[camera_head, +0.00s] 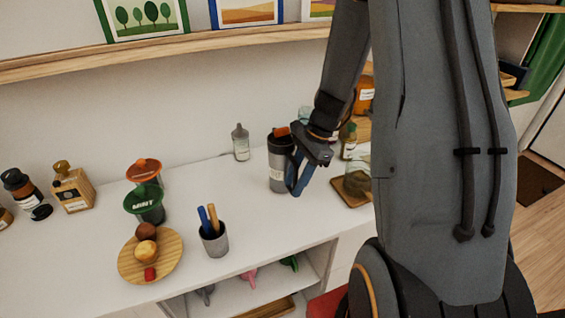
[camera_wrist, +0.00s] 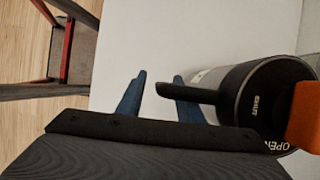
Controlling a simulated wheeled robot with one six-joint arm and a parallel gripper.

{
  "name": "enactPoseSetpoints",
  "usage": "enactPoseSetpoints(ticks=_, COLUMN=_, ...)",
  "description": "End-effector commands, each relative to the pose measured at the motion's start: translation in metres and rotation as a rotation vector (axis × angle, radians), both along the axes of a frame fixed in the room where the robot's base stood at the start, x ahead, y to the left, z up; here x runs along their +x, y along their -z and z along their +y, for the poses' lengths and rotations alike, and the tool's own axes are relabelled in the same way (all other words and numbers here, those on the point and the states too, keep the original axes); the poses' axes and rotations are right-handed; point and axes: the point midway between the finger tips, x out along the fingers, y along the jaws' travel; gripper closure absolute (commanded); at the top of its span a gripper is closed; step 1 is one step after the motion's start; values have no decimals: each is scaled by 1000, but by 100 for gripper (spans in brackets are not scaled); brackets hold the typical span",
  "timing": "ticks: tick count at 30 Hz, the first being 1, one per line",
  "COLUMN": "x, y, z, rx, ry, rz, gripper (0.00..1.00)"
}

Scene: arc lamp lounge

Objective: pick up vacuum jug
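The vacuum jug (camera_head: 279,168) stands upright on the white counter, with a grey body, dark top and an orange part on the lid. In the wrist view the jug (camera_wrist: 262,92) is seen from above at the right, and its black handle (camera_wrist: 180,93) points left. My gripper (camera_head: 295,182) is beside the jug, on its right in the head view. In the wrist view its two blue fingers (camera_wrist: 160,76) are apart. The handle's end reaches into the gap between them and covers part of the right finger. I cannot tell whether they touch.
A clear bottle (camera_head: 240,143) stands to the jug's left. Bottles and a wooden board (camera_head: 352,196) are close on its right, partly hidden by my arm. A pen cup (camera_head: 214,241) and a wooden plate (camera_head: 128,268) stand nearer the front. A shelf (camera_head: 200,43) runs above.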

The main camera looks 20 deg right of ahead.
Motion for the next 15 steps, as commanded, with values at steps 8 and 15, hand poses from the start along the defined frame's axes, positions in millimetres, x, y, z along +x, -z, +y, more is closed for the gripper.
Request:
enactPoseSetpoints(ticks=8, x=0, y=0, z=0, rx=0, ry=0, rz=0, gripper=83)
enactPoseSetpoints(ticks=15, x=0, y=0, z=0, rx=0, ry=0, rz=0, gripper=100)
